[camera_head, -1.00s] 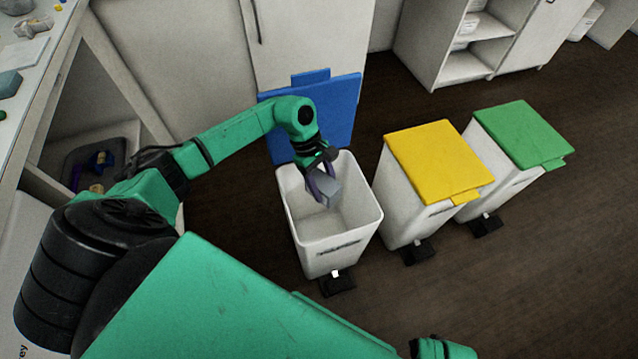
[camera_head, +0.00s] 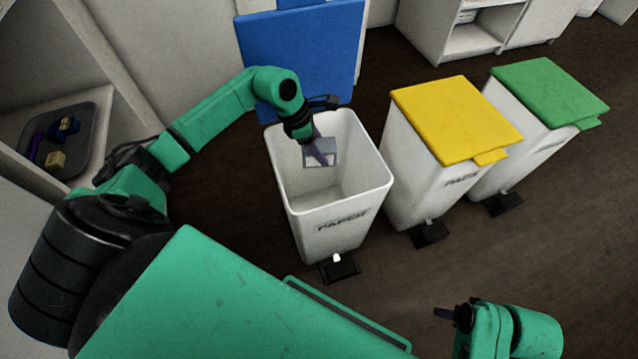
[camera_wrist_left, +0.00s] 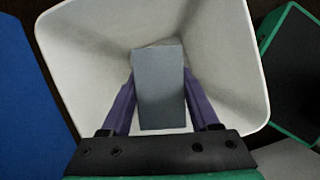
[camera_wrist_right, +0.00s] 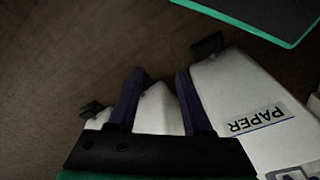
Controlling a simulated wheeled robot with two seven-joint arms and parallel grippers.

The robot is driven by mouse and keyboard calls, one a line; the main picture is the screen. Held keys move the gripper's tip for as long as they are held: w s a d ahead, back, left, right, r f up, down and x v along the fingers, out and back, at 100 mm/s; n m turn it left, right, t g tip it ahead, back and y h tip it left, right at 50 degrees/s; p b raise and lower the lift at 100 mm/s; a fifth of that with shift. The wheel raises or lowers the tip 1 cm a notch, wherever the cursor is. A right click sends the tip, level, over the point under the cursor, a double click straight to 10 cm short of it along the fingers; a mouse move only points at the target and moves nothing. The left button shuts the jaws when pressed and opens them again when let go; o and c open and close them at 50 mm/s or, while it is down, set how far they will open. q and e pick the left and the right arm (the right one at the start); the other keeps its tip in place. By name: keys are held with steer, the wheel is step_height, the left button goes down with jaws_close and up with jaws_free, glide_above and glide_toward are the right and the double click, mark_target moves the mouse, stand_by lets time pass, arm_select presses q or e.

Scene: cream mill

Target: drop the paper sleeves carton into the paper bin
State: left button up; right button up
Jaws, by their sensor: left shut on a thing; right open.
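The paper sleeves carton (camera_head: 320,153) is a small grey box. My left gripper (camera_head: 318,150) is shut on it and holds it inside the mouth of the open white bin. In the left wrist view the carton (camera_wrist_left: 160,88) sits between the two purple fingers, with the bin's walls all around it. The paper bin (camera_head: 340,215) is white, marked PAPER on its front, with its blue lid (camera_head: 302,60) raised behind it. It looks empty inside. My right gripper (camera_head: 443,313) is open and empty at the lower right, low above the floor.
A white bin with a yellow lid (camera_head: 455,115) and one with a green lid (camera_head: 548,92) stand shut to the right. Black pedals stick out in front. A dark tray (camera_head: 85,160) with small items lies on a shelf at left. The floor in front is clear.

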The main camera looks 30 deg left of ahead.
arm_select(q)
steer(key=shift+f, duration=0.4)
steer(key=o, duration=1.4)
arm_select(e)
steer(key=shift+s+a+r, duration=0.1)
steer(key=shift+r, duration=0.4)
arm_select(q)
steer(key=shift+a+r, duration=0.1)
steer(key=shift+r, duration=0.2)
steer(key=p+v, duration=0.2)
steer(key=v, duration=1.2)
arm_select(e)
steer(key=f, duration=0.5)
steer(key=shift+w+d+f, duration=0.15)
steer(key=shift+w+d, duration=0.2)
